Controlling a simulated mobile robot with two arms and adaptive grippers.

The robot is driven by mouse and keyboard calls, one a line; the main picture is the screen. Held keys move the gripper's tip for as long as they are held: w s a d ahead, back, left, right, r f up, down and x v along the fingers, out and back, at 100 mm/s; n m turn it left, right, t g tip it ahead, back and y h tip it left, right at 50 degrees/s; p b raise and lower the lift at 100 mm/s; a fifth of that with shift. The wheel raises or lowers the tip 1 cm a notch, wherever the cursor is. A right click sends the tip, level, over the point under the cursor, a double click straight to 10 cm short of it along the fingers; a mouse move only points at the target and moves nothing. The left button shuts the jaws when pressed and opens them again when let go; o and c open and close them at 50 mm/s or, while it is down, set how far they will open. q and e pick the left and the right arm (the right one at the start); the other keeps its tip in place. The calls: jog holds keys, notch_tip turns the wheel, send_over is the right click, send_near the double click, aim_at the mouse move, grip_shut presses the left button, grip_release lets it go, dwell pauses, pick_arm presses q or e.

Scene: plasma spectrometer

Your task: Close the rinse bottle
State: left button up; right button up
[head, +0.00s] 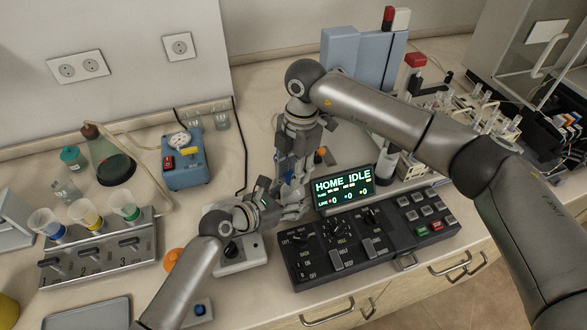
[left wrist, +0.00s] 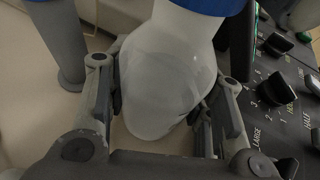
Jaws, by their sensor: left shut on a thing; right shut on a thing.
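The rinse bottle (left wrist: 165,75) is a white, rounded body between the two fingers of my left gripper (left wrist: 165,115) in the left wrist view. Its blue cap (left wrist: 205,4) shows at the top edge of that view. Whether the cap is fully seated cannot be told. In the head view my left gripper (head: 283,207) is low, behind the control panel, shut on the bottle. My right gripper (head: 292,165) comes down from above, directly over it, and appears shut on the blue cap. The grippers hide most of the bottle in the head view.
A black control panel (head: 375,248) and the lit display (head: 345,188) stand close at the right. A blue device with a gauge (head: 186,160), a flask (head: 112,160) and a rack of colored funnels (head: 105,250) are at the left. An orange item (head: 173,259) lies near my left arm.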

jog(key=shift+f, duration=0.5)
jog(key=m, duration=0.7)
jog(key=shift+s+t, duration=0.1)
jog(key=shift+t, duration=0.3)
jog(key=shift+m, duration=1)
jog(key=shift+s+a+r+m+t, duration=0.15)
jog(key=shift+a+m, duration=0.2)
jog(key=shift+m, duration=0.25)
jog(key=shift+a+f+m+t, duration=0.15)
jog(key=shift+a+m, duration=0.2)
jog(key=shift+m, duration=0.25)
jog(key=shift+d+r+m, duration=0.1)
jog(key=shift+m, duration=0.6)
jog(key=shift+d+m, duration=0.5)
jog(key=shift+d, duration=0.05)
